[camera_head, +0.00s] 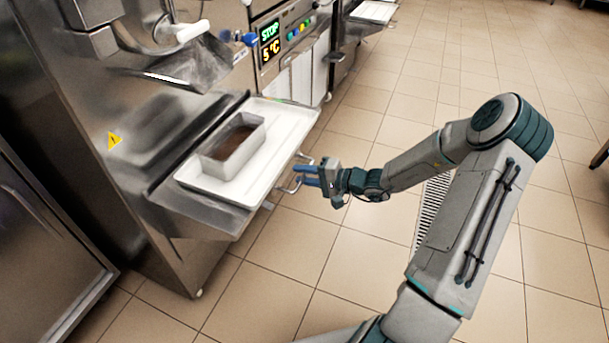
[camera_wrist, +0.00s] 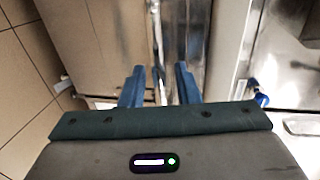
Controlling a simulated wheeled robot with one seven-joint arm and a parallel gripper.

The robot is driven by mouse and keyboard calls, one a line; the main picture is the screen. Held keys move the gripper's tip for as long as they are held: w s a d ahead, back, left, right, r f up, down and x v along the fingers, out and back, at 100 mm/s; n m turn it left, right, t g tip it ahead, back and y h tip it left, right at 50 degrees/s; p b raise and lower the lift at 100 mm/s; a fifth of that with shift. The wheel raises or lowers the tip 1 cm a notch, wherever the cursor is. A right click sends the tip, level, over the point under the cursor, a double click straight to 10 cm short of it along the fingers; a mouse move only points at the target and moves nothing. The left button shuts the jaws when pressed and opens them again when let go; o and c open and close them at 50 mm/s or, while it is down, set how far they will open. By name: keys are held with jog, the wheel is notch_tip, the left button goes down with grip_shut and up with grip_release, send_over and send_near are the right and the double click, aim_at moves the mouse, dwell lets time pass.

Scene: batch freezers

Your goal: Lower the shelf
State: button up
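The metal shelf (camera_head: 205,216) sticks out from the front of the batch freezer and looks level. It carries a white tray (camera_head: 284,128) with a rectangular metal pan (camera_head: 254,146) holding something brown. A thin metal handle (camera_head: 289,189) projects from the shelf's right-hand front edge. My gripper (camera_head: 306,175) is beside this edge, with its blue fingers pointing toward the handle. In the wrist view my gripper (camera_wrist: 160,75) has its two blue fingers apart, with a shiny metal strip visible beyond the gap. I cannot tell whether the fingers touch the handle.
The freezer body (camera_head: 95,130) stands behind the shelf, with a white-handled spout above it. A control panel (camera_head: 284,36) reads STOP and 5 °C. Another steel cabinet (camera_head: 40,240) is at the left. The tiled floor (camera_head: 285,285) in front of the shelf is clear.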

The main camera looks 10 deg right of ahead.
grip_shut()
notch_tip(320, 180, down, 12)
jog(key=b, duration=1)
jog(key=shift+f, duration=0.2)
jog(key=shift+s+d, duration=0.1)
grip_release()
jog(key=shift+f, duration=0.1)
